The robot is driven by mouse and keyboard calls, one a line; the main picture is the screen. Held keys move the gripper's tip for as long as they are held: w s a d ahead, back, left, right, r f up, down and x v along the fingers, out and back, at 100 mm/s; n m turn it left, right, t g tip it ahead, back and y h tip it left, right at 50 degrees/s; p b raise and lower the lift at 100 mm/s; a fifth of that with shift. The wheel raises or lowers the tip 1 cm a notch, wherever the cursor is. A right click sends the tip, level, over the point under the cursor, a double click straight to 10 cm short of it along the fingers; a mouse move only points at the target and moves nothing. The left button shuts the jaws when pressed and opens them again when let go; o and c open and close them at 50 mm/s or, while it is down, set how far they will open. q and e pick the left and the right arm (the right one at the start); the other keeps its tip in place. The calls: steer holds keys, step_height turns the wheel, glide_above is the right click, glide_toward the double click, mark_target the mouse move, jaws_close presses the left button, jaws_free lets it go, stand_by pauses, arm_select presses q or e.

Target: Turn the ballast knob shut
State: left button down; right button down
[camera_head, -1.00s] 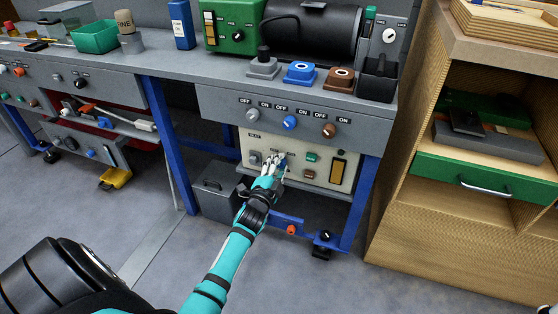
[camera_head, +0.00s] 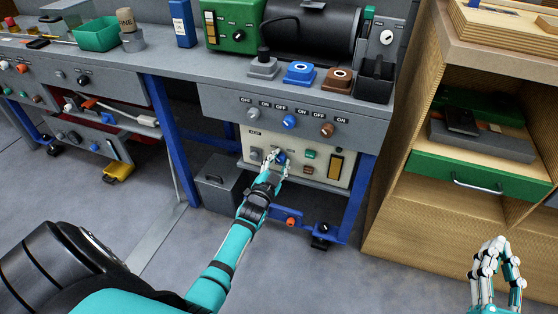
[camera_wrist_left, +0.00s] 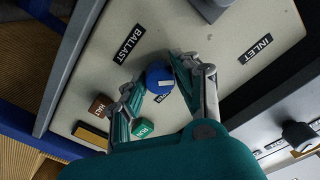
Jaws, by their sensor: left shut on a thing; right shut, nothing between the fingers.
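The blue ballast knob (camera_wrist_left: 158,76) is on a cream control panel (camera_wrist_left: 225,60), with the BALLAST label (camera_wrist_left: 129,46) beside it in the left wrist view. The fingers of my left gripper (camera_wrist_left: 157,84) are on both sides of the knob, closed on it. The knob also shows in the head view (camera_head: 281,157), partly covered by the fingers of my left gripper (camera_head: 276,162). The exact turn of the knob is hard to read. My right gripper (camera_head: 496,246) is shut and empty at the lower right, over the floor.
A wooden cabinet (camera_head: 400,215) stands right.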

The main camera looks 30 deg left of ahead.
arm_select(q)
steer(key=shift+f, duration=0.1)
steer(key=c, duration=1)
jaws_free()
steer(key=shift+s, duration=0.1)
steer(key=v, duration=1.2)
